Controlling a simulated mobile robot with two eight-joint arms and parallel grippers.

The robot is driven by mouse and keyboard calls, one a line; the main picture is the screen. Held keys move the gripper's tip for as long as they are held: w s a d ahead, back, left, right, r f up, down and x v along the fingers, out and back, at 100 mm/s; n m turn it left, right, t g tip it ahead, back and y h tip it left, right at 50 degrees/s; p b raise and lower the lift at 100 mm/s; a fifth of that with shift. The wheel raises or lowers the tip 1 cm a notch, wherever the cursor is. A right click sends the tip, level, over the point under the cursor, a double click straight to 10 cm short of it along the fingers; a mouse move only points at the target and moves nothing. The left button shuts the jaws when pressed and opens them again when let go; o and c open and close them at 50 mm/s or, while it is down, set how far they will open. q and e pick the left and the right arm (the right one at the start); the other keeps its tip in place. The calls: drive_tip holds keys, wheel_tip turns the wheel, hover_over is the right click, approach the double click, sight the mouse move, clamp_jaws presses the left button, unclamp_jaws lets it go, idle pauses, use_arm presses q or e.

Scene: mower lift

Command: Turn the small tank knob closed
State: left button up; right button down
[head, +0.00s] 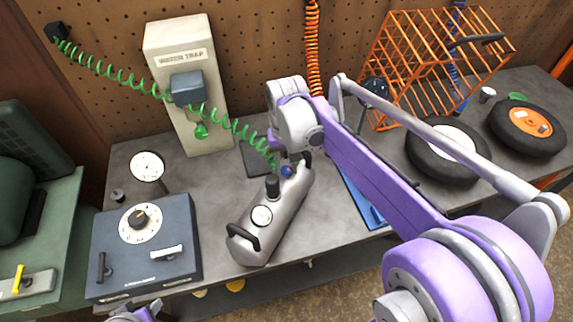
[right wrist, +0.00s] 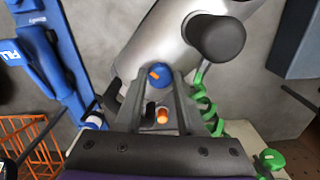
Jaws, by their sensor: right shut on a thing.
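The small silver tank (head: 284,222) lies on the grey bench, with a round gauge (head: 262,215) and a black cap (head: 272,186) on it. Its small blue knob (head: 287,171) is at the far end, near the green hose. My right gripper is shut on the knob. A purple and grey part of my left arm (head: 138,312) shows at the bottom edge; its fingers are not clear.
A green coiled hose (head: 110,72) runs past the white water trap (head: 188,85) to the tank's far end. A blue-grey box with a dial (head: 145,245) stands left of the tank. A blue tray (head: 362,205), tires (head: 447,150) and an orange wire cage (head: 425,65) lie right.

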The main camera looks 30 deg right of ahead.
sight(287, 170)
drive_tip(key=shift+m, duration=0.3)
drive_tip(key=c, duration=0.5)
unclamp_jaws()
wheel_tip(287, 170, up, 11)
drive_tip(key=shift+f+p, duration=0.1)
drive_tip(key=shift+p, duration=0.2)
drive_tip(key=shift+s, duration=0.1)
idle(0.4)
